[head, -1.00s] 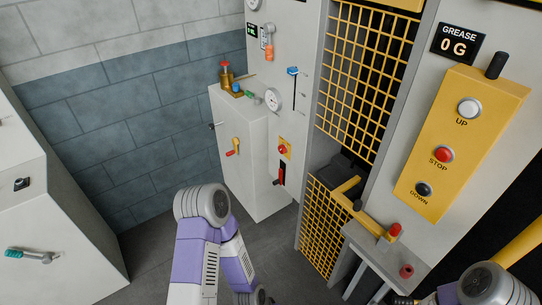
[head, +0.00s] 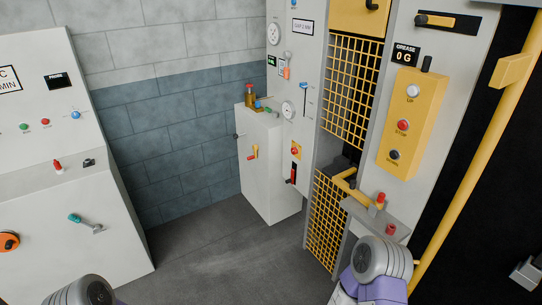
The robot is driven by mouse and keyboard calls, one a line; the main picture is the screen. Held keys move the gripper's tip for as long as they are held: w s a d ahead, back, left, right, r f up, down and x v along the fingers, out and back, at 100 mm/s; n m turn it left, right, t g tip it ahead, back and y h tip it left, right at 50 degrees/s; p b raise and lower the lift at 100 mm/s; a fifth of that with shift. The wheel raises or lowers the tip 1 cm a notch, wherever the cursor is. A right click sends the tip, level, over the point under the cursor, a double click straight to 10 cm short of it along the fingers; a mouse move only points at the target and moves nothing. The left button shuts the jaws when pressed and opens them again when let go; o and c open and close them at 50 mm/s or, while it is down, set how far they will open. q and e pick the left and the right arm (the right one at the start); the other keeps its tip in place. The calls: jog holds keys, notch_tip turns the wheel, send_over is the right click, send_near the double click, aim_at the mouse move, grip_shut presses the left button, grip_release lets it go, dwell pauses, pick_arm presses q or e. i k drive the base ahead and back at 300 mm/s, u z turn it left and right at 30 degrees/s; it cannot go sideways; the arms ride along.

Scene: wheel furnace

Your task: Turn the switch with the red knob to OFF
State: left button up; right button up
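Several red-tipped controls are in the head view, and I cannot tell for certain which one is the switch. A red knob (head: 295,151) sits on a small yellow plate on the grey panel in the middle. A dark slot with a red handle (head: 291,173) is just below it. A red-tipped lever (head: 251,157) is on the front of the grey cabinet. A small red-knobbed lever (head: 57,165) stands on the left console. OFF lettering is not readable. Neither gripper is in view; only my arm links show at the bottom, apart from these controls.
The left console (head: 110,220) has buttons and a teal-handled lever (head: 75,218). A yellow mesh gate (head: 325,215) stands right of the panel. A yellow button box (head: 408,150) and a grey ledge with red knobs (head: 370,217) are further right. The floor (head: 205,250) between is open.

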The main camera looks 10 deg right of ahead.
aim_at(295, 151)
jog(key=u, duration=0.3)
jog(key=i, duration=1.65)
jog(key=z, duration=0.85)
jog(key=i, duration=1.1)
jog(key=z, duration=1.25)
jog(key=i, duration=0.25)
jog(key=z, duration=0.3)
